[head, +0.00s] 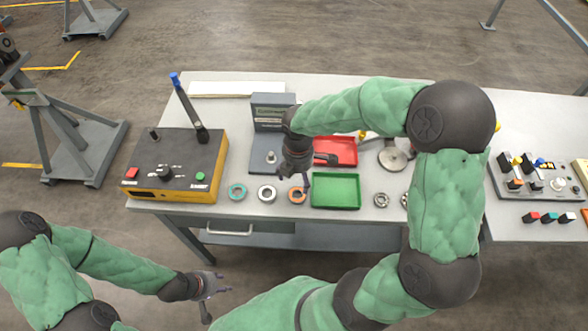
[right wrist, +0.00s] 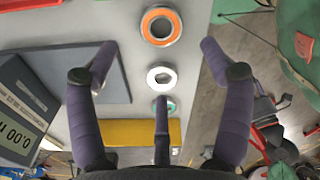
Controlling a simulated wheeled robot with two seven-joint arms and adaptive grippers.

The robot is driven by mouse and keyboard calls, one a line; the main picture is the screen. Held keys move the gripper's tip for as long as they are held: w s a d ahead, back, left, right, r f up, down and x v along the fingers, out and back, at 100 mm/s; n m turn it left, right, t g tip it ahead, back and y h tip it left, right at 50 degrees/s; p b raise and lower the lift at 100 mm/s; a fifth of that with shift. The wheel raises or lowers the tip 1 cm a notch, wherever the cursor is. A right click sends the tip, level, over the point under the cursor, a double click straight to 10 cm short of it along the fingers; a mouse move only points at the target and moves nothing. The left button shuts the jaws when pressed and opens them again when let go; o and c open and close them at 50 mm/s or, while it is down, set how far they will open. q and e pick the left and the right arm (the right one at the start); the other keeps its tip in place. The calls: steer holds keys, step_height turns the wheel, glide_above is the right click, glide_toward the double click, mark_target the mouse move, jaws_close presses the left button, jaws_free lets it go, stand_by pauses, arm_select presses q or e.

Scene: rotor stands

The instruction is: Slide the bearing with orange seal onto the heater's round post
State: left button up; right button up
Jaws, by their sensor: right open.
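The bearing with orange seal (head: 298,196) lies flat near the table's front edge; it also shows at the top of the right wrist view (right wrist: 161,12). My right gripper (head: 303,184) is open and empty, above and close to this bearing, with its fingers pointing down. In the right wrist view the bearing lies beyond the spread purple fingers (right wrist: 158,48). The heater (head: 178,165) is a yellow box with a dark top at the table's left. A tilted post with a blue tip (head: 187,102) and a short dark round post (head: 154,134) stand on it. My left gripper (head: 217,284) looks open and empty, off the table's front.
A teal-sealed bearing (head: 237,191) and a pale bearing (head: 267,193) lie in the same row, left of the orange one. A green tray (head: 336,205) is close on the right, a red tray (head: 349,145) behind. A grey display stand (head: 259,137) stands behind the row.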

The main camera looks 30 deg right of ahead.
mark_target(297, 196)
step_height(297, 196, down, 10)
steer(key=b, duration=0.7)
steer(key=shift+s+r, duration=0.1)
steer(key=shift+r, duration=0.1)
steer(key=c, duration=1)
steer(key=shift+r, duration=0.1)
